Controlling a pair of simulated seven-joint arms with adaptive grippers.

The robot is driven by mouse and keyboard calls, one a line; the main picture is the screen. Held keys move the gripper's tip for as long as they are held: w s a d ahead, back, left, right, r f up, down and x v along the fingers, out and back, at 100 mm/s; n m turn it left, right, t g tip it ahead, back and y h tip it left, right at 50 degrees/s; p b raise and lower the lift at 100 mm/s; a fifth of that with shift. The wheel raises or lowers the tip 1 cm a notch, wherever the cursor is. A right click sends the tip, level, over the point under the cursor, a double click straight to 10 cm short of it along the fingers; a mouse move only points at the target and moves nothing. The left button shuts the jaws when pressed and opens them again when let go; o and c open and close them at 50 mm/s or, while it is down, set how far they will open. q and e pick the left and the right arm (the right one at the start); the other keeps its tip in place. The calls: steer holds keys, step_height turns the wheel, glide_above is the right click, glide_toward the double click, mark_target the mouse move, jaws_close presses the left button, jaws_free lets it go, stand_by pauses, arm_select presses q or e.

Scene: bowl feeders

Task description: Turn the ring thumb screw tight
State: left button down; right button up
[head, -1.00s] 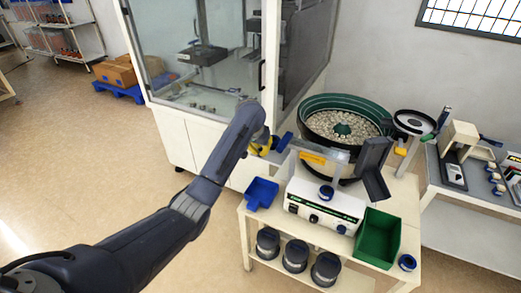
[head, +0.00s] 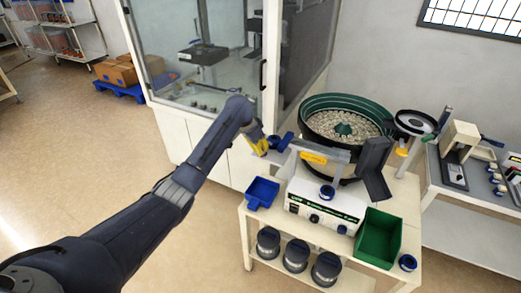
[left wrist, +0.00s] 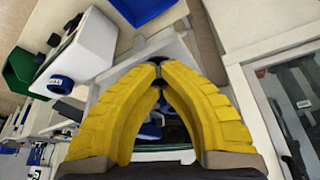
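My left gripper (head: 263,147) has yellow fingers and is at the left end of the grey feeder track (head: 318,152), beside the bowl feeder. A small blue part there, apparently the ring thumb screw (head: 274,142), is at its fingertips. In the left wrist view the two yellow fingers (left wrist: 158,70) converge, their tips nearly meeting on a small dark piece. They appear shut on the screw, but most of it is hidden. My right gripper is in neither view.
The bowl feeder (head: 343,101) holds many small parts. A white control box (head: 325,209), a blue bin (head: 262,193) and a green bin (head: 378,238) are on the cart. A glass-walled cabinet (head: 215,75) stands behind my left arm.

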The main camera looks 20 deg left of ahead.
arm_select(q)
steer(key=m, duration=0.2)
steer(key=m+g+h, duration=0.1)
steer(key=shift+w+r+m, duration=0.3)
steer(key=shift+r, duration=0.05)
steer(key=m+g, duration=0.1)
steer(key=m, duration=0.2)
steer(key=shift+d+h, duration=0.2)
steer(key=shift+h, duration=0.2)
steer(key=c, duration=1.6)
jaws_free()
steer(key=shift+d+f, duration=0.1)
steer(key=shift+d, duration=0.05)
steer(key=shift+c, duration=0.2)
steer(key=o, duration=0.5)
steer(key=shift+a+f, duration=0.15)
steer(key=shift+a, duration=0.05)
steer(key=shift+o, duration=0.2)
steer(key=shift+a, duration=0.1)
steer(key=v, duration=1.2)
steer(key=shift+w, duration=0.1)
